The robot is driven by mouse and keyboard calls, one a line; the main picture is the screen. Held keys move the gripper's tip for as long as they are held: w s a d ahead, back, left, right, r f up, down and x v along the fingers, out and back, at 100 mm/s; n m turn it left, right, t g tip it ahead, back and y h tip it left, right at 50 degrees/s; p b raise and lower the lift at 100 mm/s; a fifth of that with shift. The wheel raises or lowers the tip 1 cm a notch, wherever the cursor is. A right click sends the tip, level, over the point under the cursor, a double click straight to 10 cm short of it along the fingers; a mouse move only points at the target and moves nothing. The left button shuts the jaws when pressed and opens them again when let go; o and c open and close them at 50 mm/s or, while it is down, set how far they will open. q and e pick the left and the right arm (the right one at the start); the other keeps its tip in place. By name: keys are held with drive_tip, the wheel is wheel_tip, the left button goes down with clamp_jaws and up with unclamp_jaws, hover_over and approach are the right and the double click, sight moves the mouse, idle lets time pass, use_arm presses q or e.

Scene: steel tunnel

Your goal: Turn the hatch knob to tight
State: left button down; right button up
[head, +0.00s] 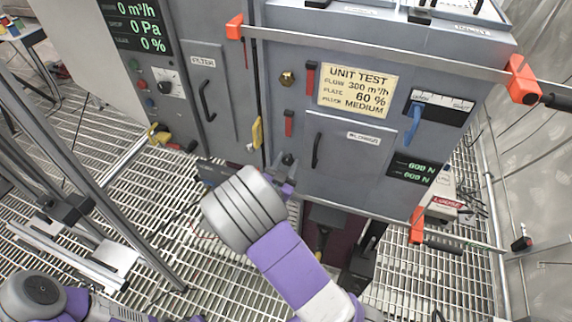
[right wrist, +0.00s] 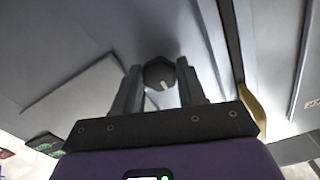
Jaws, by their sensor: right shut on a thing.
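The hatch knob (right wrist: 158,70) is dark and many-sided, with a short pale mark on its face, in the right wrist view. It sits on the grey cabinet front between the two fingers of my right gripper (right wrist: 160,88), which is shut on it. In the head view my right gripper (head: 287,168) is at the cabinet's lower front, left of the hatch door labelled BLOWER (head: 350,160). My wrist and fingers largely hide the knob there. My left arm shows at the lower left of the head view, but its gripper does not.
A yellow handle (head: 257,133) is just left of my right gripper. A metal frame (head: 105,175) stands on the grating at left.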

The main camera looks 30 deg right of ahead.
idle(0.3)
drive_tip(key=o, duration=0.8)
drive_tip(key=p+v, duration=0.1)
drive_tip(key=v, duration=0.6)
drive_tip(key=shift+s+a, duration=0.2)
drive_tip(key=shift+a, duration=0.05)
